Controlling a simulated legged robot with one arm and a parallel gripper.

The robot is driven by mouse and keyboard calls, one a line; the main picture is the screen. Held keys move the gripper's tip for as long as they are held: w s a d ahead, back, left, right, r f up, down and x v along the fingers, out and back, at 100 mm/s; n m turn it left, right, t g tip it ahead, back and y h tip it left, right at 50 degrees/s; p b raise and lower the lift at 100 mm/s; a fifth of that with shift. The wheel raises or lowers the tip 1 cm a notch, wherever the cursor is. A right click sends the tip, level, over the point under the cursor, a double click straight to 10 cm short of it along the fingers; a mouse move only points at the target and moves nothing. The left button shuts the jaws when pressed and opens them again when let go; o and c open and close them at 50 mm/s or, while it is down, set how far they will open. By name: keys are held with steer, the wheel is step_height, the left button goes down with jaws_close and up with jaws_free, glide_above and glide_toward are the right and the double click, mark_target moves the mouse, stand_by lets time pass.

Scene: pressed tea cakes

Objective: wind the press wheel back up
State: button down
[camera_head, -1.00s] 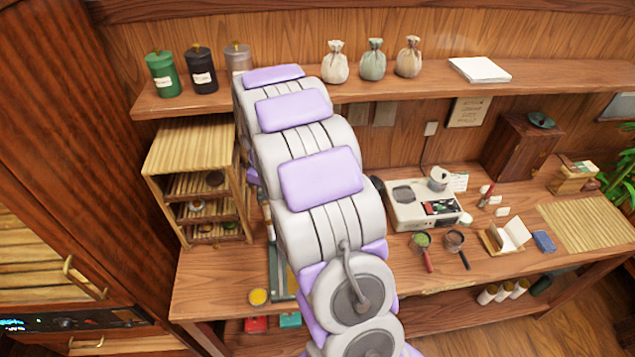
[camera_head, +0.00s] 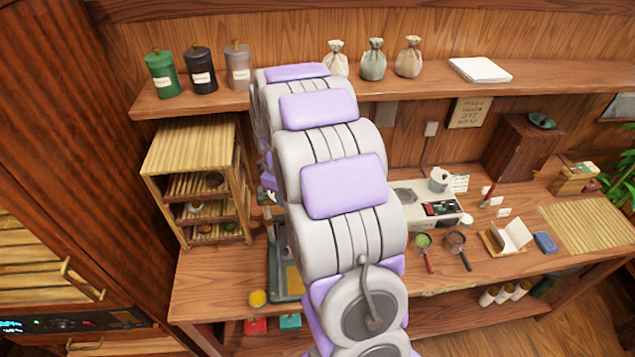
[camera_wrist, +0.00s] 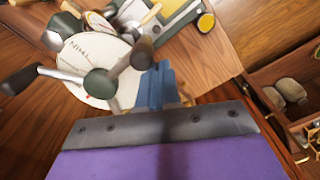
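The press wheel (camera_wrist: 98,82) shows in the wrist view, with a green hub and metal spokes ending in dark knobs. A white disc (camera_wrist: 82,50) marked "THIN" lies behind it. My gripper (camera_wrist: 160,72) has blue fingers close together with no gap visible between them. The fingertips are just beside the right-hand dark knob (camera_wrist: 142,53); I cannot tell whether they touch.
A wooden rack (camera_head: 195,150) with shelves stands left of the press. A yellow round pot (camera_head: 258,298) sits near the bench's front edge. Canisters and sacks line the shelf above (camera_head: 290,92).

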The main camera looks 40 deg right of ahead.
steer(key=shift+s, duration=0.1)
steer(key=shift+s+d, duration=1.15)
steer(key=shift+d, duration=0.1)
steer(key=shift+d, duration=0.2)
steer(key=shift+s+d, duration=0.2)
steer(key=shift+d, duration=0.6)
steer(key=shift+s+d, duration=0.2)
steer(key=shift+d, duration=0.6)
steer(key=shift+d, duration=1.75)
